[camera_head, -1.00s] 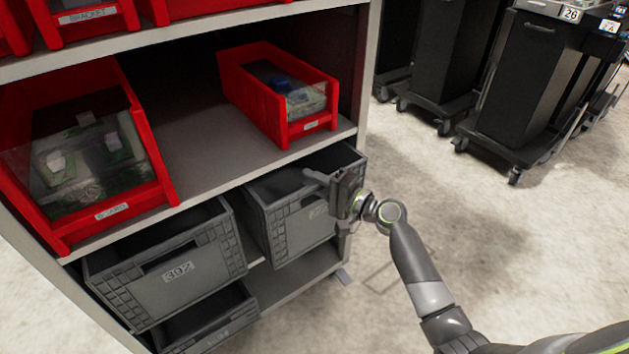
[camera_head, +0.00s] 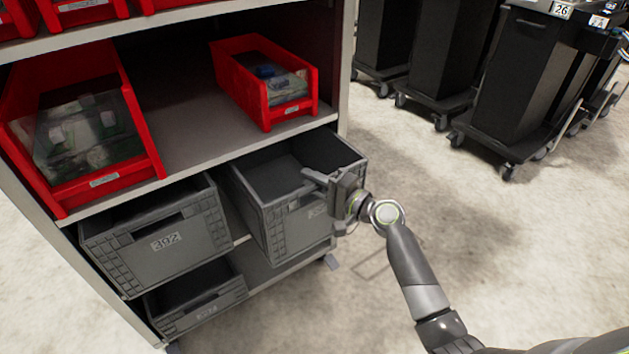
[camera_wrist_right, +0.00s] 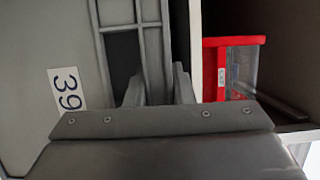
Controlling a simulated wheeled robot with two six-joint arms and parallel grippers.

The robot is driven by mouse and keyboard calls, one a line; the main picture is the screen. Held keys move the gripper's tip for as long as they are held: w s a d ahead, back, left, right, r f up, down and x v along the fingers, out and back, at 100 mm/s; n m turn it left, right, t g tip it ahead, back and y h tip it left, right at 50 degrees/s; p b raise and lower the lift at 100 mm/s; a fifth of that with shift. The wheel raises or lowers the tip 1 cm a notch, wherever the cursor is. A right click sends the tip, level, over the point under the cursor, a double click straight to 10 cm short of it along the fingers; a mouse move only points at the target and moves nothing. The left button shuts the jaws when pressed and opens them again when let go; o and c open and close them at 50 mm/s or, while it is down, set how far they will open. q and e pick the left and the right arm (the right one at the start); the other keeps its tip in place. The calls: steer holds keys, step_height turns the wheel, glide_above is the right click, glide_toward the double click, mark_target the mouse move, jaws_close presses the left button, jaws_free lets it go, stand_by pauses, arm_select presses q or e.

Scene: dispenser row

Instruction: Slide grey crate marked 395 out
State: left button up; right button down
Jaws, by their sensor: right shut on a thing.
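The grey crate (camera_head: 281,236) at the right of the lower shelf juts out past the shelf's front edge, and its inside looks empty in the part that shows. Its label is partly hidden by my gripper in the head view; in the right wrist view the label (camera_wrist_right: 67,90) reads "39", with the rest cut off. My right gripper (camera_head: 319,184) is shut on the crate's front wall at the rim. In the right wrist view its fingers (camera_wrist_right: 158,90) reach to the crate's handle opening. My left gripper is not in view.
A grey crate marked 392 (camera_head: 165,240) stands to the left, with another grey crate (camera_head: 196,301) below it. Red bins (camera_head: 266,85) sit on the shelf above. Black wheeled carts (camera_head: 520,80) stand at the back right. The floor (camera_head: 480,240) in front is clear.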

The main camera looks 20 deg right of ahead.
steer(key=c, duration=1.2)
jaws_free()
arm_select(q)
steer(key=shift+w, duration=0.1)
arm_select(e)
steer(key=shift+o, duration=0.2)
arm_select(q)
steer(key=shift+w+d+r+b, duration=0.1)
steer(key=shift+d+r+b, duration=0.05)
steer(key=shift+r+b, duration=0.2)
arm_select(e)
steer(key=v, duration=1.7)
steer(key=shift+s, duration=0.2)
